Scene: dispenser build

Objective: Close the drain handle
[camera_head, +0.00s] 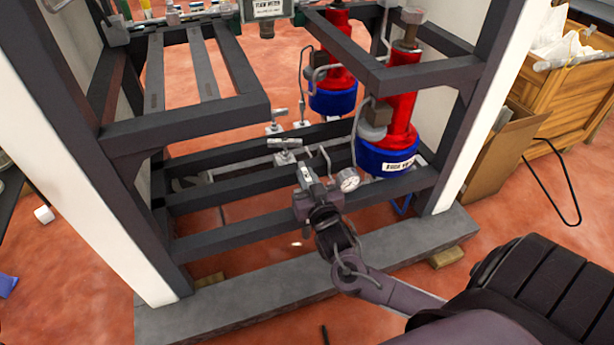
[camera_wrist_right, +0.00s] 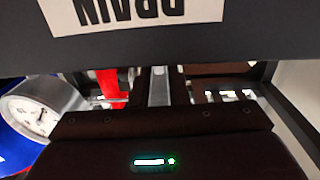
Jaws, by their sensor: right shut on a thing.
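My right gripper (camera_head: 306,180) is at the front lower beam of the dark frame, left of a round pressure gauge (camera_head: 348,180). It is shut on the drain handle, which it mostly hides in the head view. In the right wrist view a narrow grey bar (camera_wrist_right: 158,88), which looks like the handle, runs straight ahead of the dark gripper body (camera_wrist_right: 155,150). A white DRAIN label (camera_wrist_right: 135,14), upside down, is on the dark beam above it. The handle's exact angle is hard to tell. My left gripper is out of view.
Two red cylinders with blue bases, the nearer one (camera_head: 400,115) and the farther one (camera_head: 335,65), stand behind the gauge. Another T-handle (camera_head: 285,144) is just behind my gripper. Frame beams (camera_head: 230,240) surround the gripper. A wooden cabinet (camera_head: 570,85) stands at right.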

